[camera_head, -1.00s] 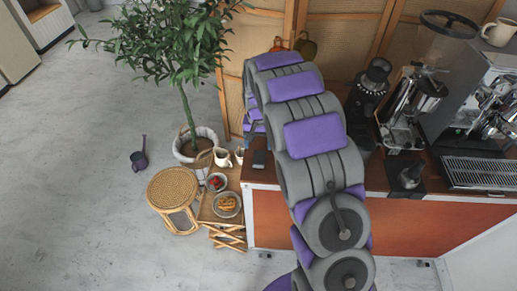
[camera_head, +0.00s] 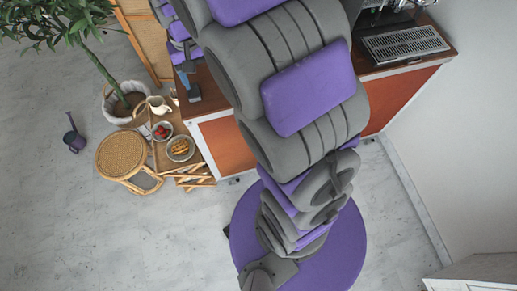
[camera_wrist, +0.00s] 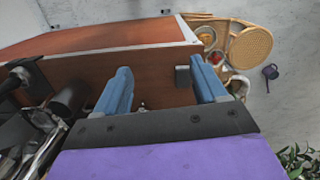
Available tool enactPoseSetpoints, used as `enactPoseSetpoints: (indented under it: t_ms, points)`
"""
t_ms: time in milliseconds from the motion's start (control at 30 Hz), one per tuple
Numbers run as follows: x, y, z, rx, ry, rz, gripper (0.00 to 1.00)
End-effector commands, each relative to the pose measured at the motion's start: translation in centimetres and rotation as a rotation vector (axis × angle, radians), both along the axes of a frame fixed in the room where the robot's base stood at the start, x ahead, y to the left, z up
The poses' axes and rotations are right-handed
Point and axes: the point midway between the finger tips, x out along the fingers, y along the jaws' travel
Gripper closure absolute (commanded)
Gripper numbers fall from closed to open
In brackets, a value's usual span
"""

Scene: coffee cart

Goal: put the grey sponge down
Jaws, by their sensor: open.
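The grey sponge (camera_head: 194,93) is a small dark block at the left end of the brown counter top (camera_head: 219,102). In the wrist view the sponge (camera_wrist: 182,78) shows by the counter's end edge, between the two blue fingers and closer to the right one. My gripper (camera_head: 184,65) is just above and behind the sponge in the head view. In the wrist view my gripper (camera_wrist: 160,65) has its fingers wide apart, with nothing clamped between them. Whether a finger touches the sponge I cannot tell.
A low wooden stand with bowls of food (camera_head: 180,148) and a white jug (camera_head: 158,105) is left of the counter. A wicker stool (camera_head: 124,153), potted plant (camera_head: 122,101) and purple watering can (camera_head: 73,140) stand on the floor. A drip tray (camera_head: 405,44) is at right.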

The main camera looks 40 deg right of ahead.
Motion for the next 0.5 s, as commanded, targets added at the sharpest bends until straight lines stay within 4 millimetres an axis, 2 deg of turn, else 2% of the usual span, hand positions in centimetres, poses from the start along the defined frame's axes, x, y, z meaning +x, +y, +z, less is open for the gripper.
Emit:
enactPoseSetpoints:
  t_ms: [33, 200, 500]
  points:
    - [-1.9, 0.0, 1.0, 0.002, 0.0, 0.01, 0.29]
    - [-8.4, 0.2, 2.6, 0.008, 0.027, 0.054, 0.29]
    - [-19.7, 0.6, 3.4, 0.026, 0.067, 0.149, 0.29]
